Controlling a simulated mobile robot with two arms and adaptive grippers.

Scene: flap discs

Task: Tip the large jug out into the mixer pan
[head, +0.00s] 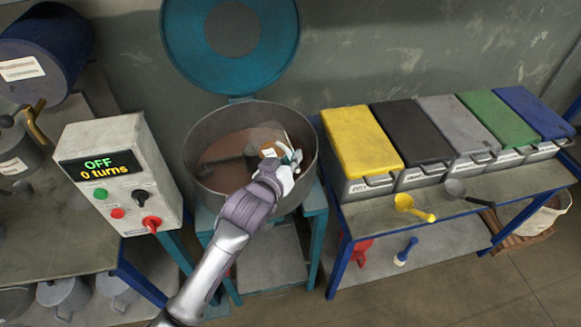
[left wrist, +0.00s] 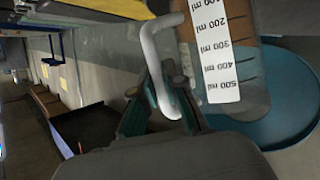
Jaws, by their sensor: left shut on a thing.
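The mixer pan (head: 194,161) is a round grey drum with brown material and a dark paddle inside. My left gripper (head: 277,172) is over the right part of the pan, shut on the handle of the large jug (head: 266,133). The jug is clear with brown contents, and is partly hidden by the gripper. In the left wrist view, the jug (left wrist: 252,88) shows a white scale up to 500 ml, and its pale handle (left wrist: 153,42) is between my left fingers (left wrist: 165,105). I cannot tell its exact tilt. My right gripper is not in view.
The round teal lid (head: 180,35) stands open behind the pan. A control box (head: 125,150) at left reads OFF, 0 turns. At right, a bench holds several colour-lidded bins (head: 362,140), a yellow scoop (head: 413,207) and a dark scoop (head: 457,188).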

